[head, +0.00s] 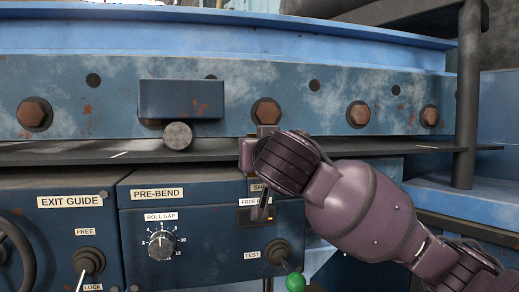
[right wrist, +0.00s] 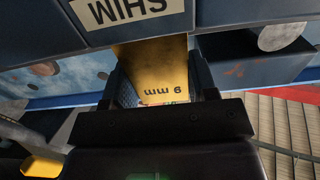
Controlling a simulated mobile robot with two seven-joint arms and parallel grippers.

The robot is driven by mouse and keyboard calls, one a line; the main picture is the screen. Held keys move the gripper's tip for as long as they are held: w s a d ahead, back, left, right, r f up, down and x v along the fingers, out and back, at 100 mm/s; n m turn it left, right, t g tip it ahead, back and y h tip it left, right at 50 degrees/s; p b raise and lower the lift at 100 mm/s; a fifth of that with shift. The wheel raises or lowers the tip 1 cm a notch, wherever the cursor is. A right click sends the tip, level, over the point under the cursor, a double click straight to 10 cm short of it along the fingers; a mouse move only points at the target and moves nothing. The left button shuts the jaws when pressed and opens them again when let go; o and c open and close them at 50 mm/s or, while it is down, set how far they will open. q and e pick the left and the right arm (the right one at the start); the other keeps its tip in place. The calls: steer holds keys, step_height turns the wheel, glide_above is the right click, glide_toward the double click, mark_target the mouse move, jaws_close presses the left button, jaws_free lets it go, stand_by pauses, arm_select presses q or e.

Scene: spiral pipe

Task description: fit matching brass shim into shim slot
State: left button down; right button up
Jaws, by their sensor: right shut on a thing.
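My right gripper (head: 254,150) is in front of the blue machine, just above the partly covered label beginning "SHI". In the right wrist view the gripper (right wrist: 157,88) is shut on a brass shim (right wrist: 150,63). The shim carries upside-down writing that reads as 6 mm. Its far end is shaded and meets the blue panel beside the SHIM label (right wrist: 122,10). I cannot tell whether that end is inside the slot. The slot opening is hidden in both views. My left gripper is not in view.
The PRE-BEND panel (head: 140,225) has a ROLL GAP dial (head: 162,244) and a green-tipped TEST lever (head: 294,282). A dark ledge (head: 70,153) runs above the panels. A blue block (head: 182,98) and a grey round knob (head: 177,136) stick out above it.

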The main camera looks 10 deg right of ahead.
steer(key=shift+f, duration=0.35)
steer(key=shift+f+b, duration=0.55)
steer(key=shift+f, duration=0.2)
steer(key=shift+f+b, duration=0.3)
steer(key=shift+f, duration=0.3)
steer(key=o, duration=1.3)
steer(key=shift+f, duration=0.1)
steer(key=shift+s, duration=0.6)
steer(key=s, duration=0.9)
steer(key=shift+s, duration=0.35)
